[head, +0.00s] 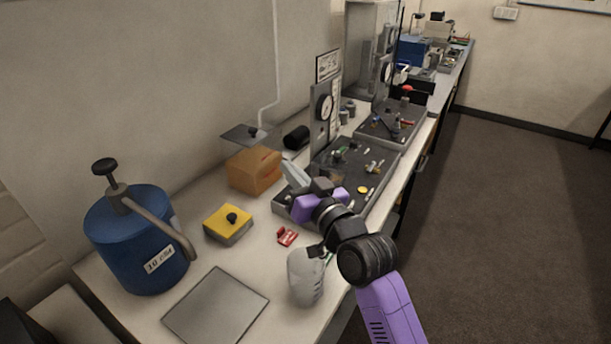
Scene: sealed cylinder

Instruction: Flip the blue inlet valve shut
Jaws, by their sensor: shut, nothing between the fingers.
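My arm reaches in from the lower right, and my gripper (294,173) is over the left part of a dark apparatus panel (327,160) on the bench. Its pale grey fingers are together with nothing seen between them, pointing up and left in the picture. The panel carries small fittings, among them brass-coloured valves (375,166) and a yellow round part (362,190). I cannot pick out a blue valve handle at this size; my gripper and wrist hide part of the panel. Whether the fingers touch anything there cannot be told.
A gauge board (325,108) stands behind the panel. A cardboard box (254,172), yellow block (228,222), large blue vessel (138,245), small red item (287,236) and pale container (306,276) are on the bench. A second panel (393,124) is farther back. Floor (500,230) at right is clear.

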